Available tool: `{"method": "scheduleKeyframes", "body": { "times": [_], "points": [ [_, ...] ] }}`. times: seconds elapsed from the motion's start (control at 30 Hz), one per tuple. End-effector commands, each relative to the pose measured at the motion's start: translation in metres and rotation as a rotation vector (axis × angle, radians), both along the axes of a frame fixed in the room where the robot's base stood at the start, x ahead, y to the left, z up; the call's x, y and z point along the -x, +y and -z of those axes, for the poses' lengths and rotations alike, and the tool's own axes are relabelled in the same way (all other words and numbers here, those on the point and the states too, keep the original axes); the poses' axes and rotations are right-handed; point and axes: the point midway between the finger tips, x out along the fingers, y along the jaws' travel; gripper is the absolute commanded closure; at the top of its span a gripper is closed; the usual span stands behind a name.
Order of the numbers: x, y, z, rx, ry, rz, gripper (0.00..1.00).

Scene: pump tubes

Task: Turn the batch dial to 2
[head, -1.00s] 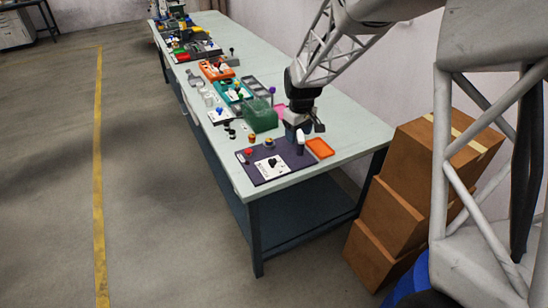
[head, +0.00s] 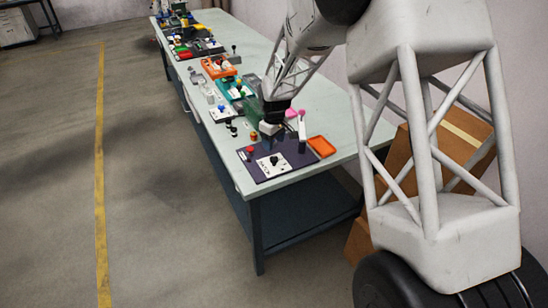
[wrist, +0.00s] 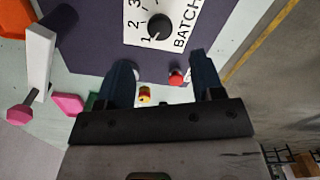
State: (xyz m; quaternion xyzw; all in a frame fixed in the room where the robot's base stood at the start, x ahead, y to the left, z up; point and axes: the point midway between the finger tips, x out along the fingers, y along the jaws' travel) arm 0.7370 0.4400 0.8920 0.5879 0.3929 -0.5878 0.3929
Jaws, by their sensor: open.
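The batch dial (wrist: 159,27) is a black round knob on a white plate marked 1, 2, 3 and BATCH in the wrist view. Its pointer seems to face the 1, but the mark is small. In the head view the dial (head: 273,161) sits on the dark purple panel (head: 290,167) at the near end of the table. My gripper (wrist: 162,68) is open and empty, its two dark fingers wide apart. The dial lies ahead of the fingertips, not between them. In the head view my gripper (head: 270,128) is above the panel's back edge.
A red button (wrist: 176,77) and a red-and-yellow knob (wrist: 145,95) are near the fingers. A white upright post (head: 302,138) stands on the panel's right side, beside an orange tray (head: 321,146). Several other devices crowd the table behind.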

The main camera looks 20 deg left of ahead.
Motion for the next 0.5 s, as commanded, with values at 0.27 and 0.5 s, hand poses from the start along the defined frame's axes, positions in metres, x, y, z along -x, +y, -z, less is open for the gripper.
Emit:
{"method": "scheduleKeyframes", "body": {
  "times": [0.27,0.5],
  "points": [
    [0.0,0.0,0.011,0.001,0.0,0.0,0.39],
    [0.0,0.0,0.037,0.001,0.002,0.0,0.39]
  ]
}}
